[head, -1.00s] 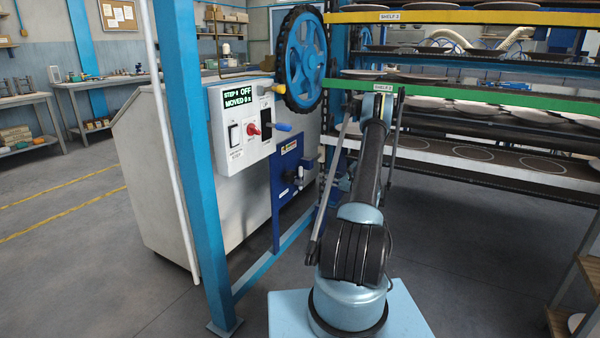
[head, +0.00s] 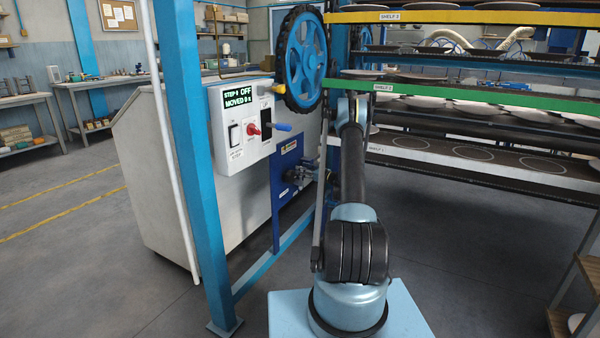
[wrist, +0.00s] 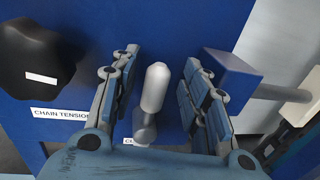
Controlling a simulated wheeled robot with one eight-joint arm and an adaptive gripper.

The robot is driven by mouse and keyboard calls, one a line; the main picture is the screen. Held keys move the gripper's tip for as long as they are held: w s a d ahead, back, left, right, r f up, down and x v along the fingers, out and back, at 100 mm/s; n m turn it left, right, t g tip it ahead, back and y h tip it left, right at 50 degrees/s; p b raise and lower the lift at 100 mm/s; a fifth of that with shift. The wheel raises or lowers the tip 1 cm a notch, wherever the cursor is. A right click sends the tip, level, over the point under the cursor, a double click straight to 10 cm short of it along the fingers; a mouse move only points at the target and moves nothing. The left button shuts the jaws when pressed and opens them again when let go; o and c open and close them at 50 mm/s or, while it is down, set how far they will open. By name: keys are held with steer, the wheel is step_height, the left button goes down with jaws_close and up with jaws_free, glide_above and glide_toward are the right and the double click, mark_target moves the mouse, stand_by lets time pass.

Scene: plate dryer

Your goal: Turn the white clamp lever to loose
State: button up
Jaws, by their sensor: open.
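The white clamp lever (wrist: 155,88) shows in the wrist view as a rounded white handle on a grey stub, in front of a blue panel (wrist: 165,25). My gripper (wrist: 160,68) is open, with one finger on each side of the lever. Gaps show between the lever and both fingers, so it is not gripped. In the head view my gripper (head: 300,176) is beside the blue panel (head: 285,158), below the control box. The lever cannot be made out there.
A black knob (wrist: 35,62) is left of my gripper, near a "CHAIN TENSION" label (wrist: 62,114). A blue block (wrist: 232,75) with a grey rod is close on the right. The control box (head: 242,125) and blue handwheel (head: 302,58) are above; shelves of plates stand right.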

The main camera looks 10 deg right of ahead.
steer(key=shift+x, duration=1)
